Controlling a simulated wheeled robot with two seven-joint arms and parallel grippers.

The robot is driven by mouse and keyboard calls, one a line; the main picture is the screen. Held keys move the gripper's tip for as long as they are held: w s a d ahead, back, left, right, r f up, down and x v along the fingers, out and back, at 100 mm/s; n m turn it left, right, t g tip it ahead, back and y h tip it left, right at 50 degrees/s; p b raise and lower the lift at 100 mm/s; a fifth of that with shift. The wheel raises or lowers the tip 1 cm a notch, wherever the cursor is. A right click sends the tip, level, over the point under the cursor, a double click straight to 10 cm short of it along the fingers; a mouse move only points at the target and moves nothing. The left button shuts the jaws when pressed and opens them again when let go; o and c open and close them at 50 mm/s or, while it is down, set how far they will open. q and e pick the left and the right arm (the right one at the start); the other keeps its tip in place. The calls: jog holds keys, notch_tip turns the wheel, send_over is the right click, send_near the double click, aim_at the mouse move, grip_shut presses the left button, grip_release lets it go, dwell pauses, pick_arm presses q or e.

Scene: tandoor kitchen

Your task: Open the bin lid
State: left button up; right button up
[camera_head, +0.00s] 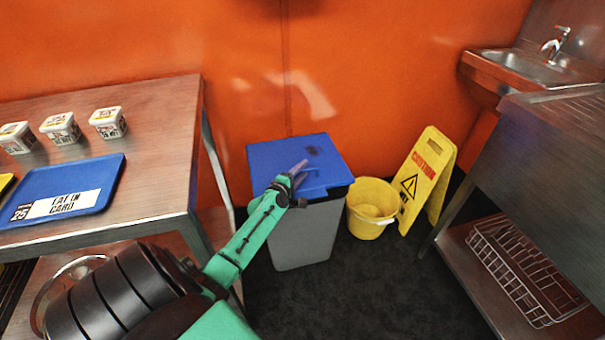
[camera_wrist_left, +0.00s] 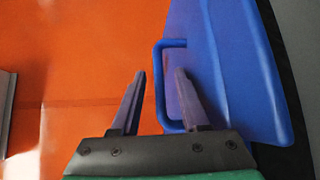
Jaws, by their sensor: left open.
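The bin (camera_head: 302,240) is a grey box with a blue lid (camera_head: 270,155), standing on the floor against the orange wall. The lid lies flat and shut. My left gripper (camera_head: 301,184) reaches in from the left over the front part of the lid. In the left wrist view, the blue lid (camera_wrist_left: 235,75) carries a loop handle (camera_wrist_left: 158,85). The open fingers of the left gripper (camera_wrist_left: 160,73) stand on either side of the handle's bar in the picture, with a gap to it. Whether a finger touches the handle is unclear. My right gripper is not in view.
A yellow bucket (camera_head: 371,222) and a yellow caution sign (camera_head: 433,170) stand right of the bin. A metal table (camera_head: 160,120) with a blue tray (camera_head: 105,178) and white tubs is at left. A sink unit (camera_head: 515,68) and steel counter (camera_head: 555,135) are at right.

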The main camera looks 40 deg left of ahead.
pick_arm(q)
jog(key=shift+w, duration=0.2)
grip_shut()
dwell(1.3)
